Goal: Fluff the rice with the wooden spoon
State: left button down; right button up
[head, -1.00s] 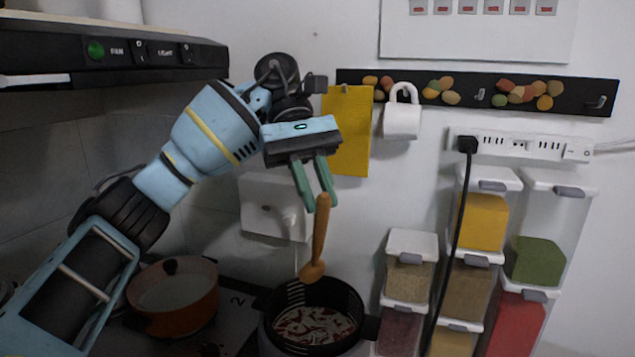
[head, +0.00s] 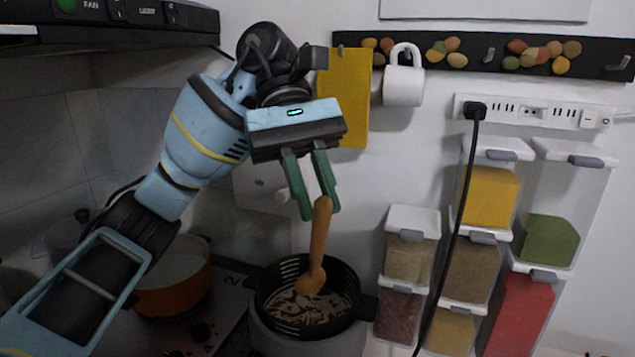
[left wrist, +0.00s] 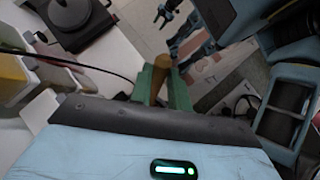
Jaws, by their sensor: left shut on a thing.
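My left gripper (head: 321,208) is shut on the top of the handle of the wooden spoon (head: 318,245). The spoon hangs nearly upright, its bowl low inside the black pot (head: 268,296), at or just above the rice (head: 312,308); contact is hard to tell. The rice looks pale with reddish-brown bits. In the left wrist view, the spoon's handle end (left wrist: 161,62) shows between the green fingers of the left gripper (left wrist: 160,80).
An orange pan (head: 175,290) sits on the stove left of the pot. Stacked spice dispensers (head: 410,258) stand close at the right. A black cable (head: 462,200) hangs in front of them. A white mug (head: 403,85) and yellow cloth (head: 343,100) hang on the wall behind.

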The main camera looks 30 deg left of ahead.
aim_at(310, 256)
pick_arm(q)
jog(key=shift+s+d+f, duration=0.2)
jog(key=shift+f, duration=0.15)
jog(key=shift+w+a+f+b, duration=0.25)
jog(key=shift+f+b, duration=0.1)
jog(key=shift+f, duration=0.3)
jog(key=shift+w+a+f+b, duration=0.25)
jog(key=shift+f+b, duration=0.05)
jog(key=shift+f, duration=0.3)
jog(key=shift+w+a+f+b, duration=0.45)
jog(key=shift+f+b, duration=0.1)
jog(key=shift+f, duration=0.7)
jog(key=shift+w+a+f+b, duration=0.4)
jog(key=shift+w+f+b, duration=0.1)
jog(key=shift+f, duration=0.8)
jog(key=shift+w+a+f+b, duration=0.4)
jog(key=shift+f+b, duration=0.15)
jog(key=shift+f, duration=0.7)
jog(key=shift+w+a+f, duration=0.15)
jog(key=shift+a+f, duration=0.05)
jog(key=shift+f, duration=0.35)
jog(key=shift+w+a+f+b, duration=0.15)
jog(key=shift+f+b, duration=0.2)
jog(key=shift+f, duration=0.05)
pick_arm(e)
notch_tip(310, 256, down, 6)
jog(key=s+g, duration=0.1)
jog(key=s, duration=0.1)
jog(key=shift+s+a, duration=0.25)
jog(key=shift+s, duration=0.15)
